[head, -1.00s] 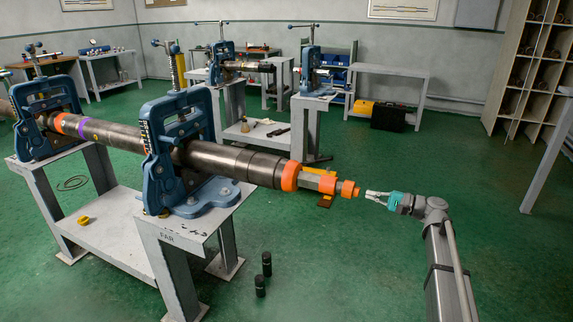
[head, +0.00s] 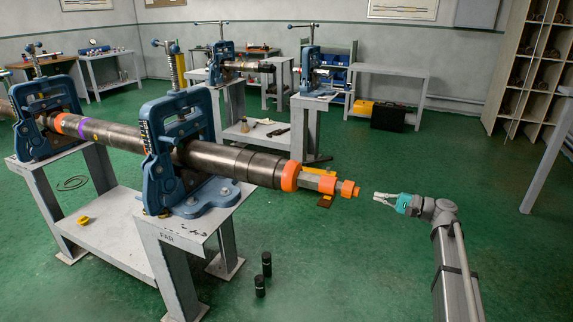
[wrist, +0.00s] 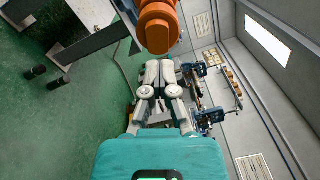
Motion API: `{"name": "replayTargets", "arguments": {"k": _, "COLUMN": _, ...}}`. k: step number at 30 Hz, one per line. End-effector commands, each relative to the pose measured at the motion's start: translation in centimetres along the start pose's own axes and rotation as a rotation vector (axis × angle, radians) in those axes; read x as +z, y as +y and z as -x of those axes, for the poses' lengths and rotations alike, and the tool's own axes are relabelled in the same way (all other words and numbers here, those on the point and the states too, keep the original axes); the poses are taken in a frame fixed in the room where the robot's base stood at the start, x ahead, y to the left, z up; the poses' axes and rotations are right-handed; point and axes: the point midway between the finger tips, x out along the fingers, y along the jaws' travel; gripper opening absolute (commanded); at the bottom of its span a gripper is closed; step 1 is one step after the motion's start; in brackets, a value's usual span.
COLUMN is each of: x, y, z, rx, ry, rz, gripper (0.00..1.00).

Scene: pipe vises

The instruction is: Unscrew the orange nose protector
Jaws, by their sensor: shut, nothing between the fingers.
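The orange nose protector (head: 348,189) is at the right-hand end of the long dark pipe assembly (head: 230,162). The gripper is shut and empty. In the wrist view the orange protector (wrist: 157,27) fills the top middle, just beyond the fingertips (wrist: 158,66). The protector's threads are hidden.
Blue vises (head: 180,150) on grey stands hold the pipe. Two small black cylinders (head: 266,264) stand on the floor below. The green floor (head: 360,270) around my gripper is clear. A grey table (head: 390,72) and shelves (head: 530,70) stand farther back.

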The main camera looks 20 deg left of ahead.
Motion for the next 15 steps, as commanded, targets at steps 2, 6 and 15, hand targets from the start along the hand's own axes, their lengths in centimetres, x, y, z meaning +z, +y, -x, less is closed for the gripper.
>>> {"name": "replayTargets", "arguments": {"k": 2, "x": 0.00, "y": 0.00, "z": -0.01, "rx": 0.000, "ry": 0.000, "rz": 0.000, "gripper": 0.01}}
{"name": "replayTargets", "arguments": {"k": 6, "x": 0.00, "y": 0.00, "z": -0.01, "rx": 0.000, "ry": 0.000, "rz": 0.000, "gripper": 0.27}}
{"name": "replayTargets", "arguments": {"k": 15, "x": 0.00, "y": 0.00, "z": -0.02, "rx": 0.000, "ry": 0.000, "rz": 0.000, "gripper": 0.38}}
